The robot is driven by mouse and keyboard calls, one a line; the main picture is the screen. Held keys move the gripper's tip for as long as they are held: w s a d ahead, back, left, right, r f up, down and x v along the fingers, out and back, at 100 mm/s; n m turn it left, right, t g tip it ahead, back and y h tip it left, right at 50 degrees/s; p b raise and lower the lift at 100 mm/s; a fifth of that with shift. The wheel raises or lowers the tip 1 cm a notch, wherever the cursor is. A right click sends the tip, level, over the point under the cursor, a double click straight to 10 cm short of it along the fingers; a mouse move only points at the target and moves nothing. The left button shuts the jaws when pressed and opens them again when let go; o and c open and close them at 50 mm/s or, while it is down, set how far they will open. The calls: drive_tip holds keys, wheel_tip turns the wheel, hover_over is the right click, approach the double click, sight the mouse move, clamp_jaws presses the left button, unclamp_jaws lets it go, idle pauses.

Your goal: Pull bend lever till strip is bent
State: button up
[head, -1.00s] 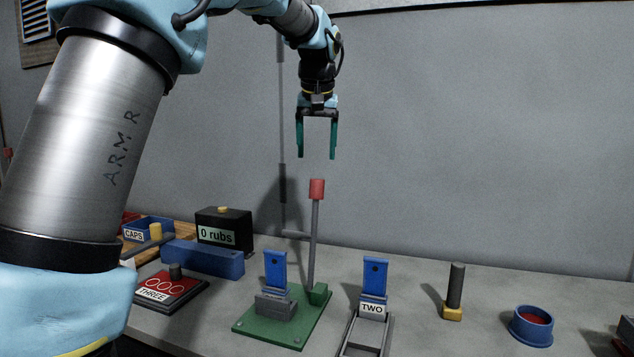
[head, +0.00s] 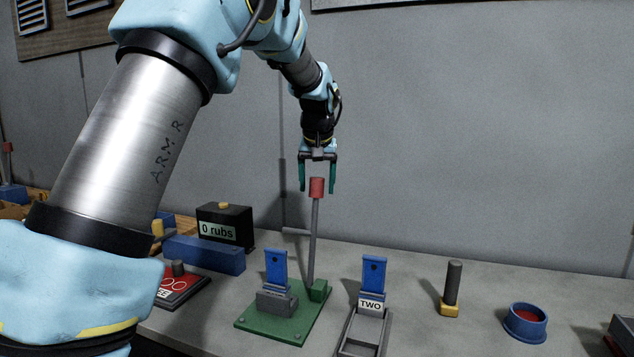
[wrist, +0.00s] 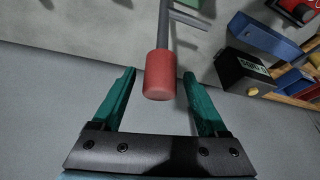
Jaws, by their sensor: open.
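The bend lever is a thin grey rod (head: 314,240) with a red knob (head: 317,187) on top, rising nearly upright from a green base plate (head: 262,325). A blue strip (head: 276,265) stands upright in a grey clamp block (head: 277,302) on that plate and looks straight. My gripper (head: 318,190) points down with its teal fingers open, at the height of the knob. In the wrist view the red knob (wrist: 160,75) shows between the two open fingers of my gripper (wrist: 163,85). I cannot tell whether either finger touches it.
A second blue strip stands in a grey holder marked TWO (head: 371,304), right of the green plate. A grey post (head: 453,284) and a blue cup (head: 525,324) are farther right. A black counter box (head: 225,228) and a blue block (head: 204,254) are at left.

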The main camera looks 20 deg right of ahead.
drive_tip(key=shift+c, duration=0.3)
clamp_jaws()
idle(0.3)
idle(0.8)
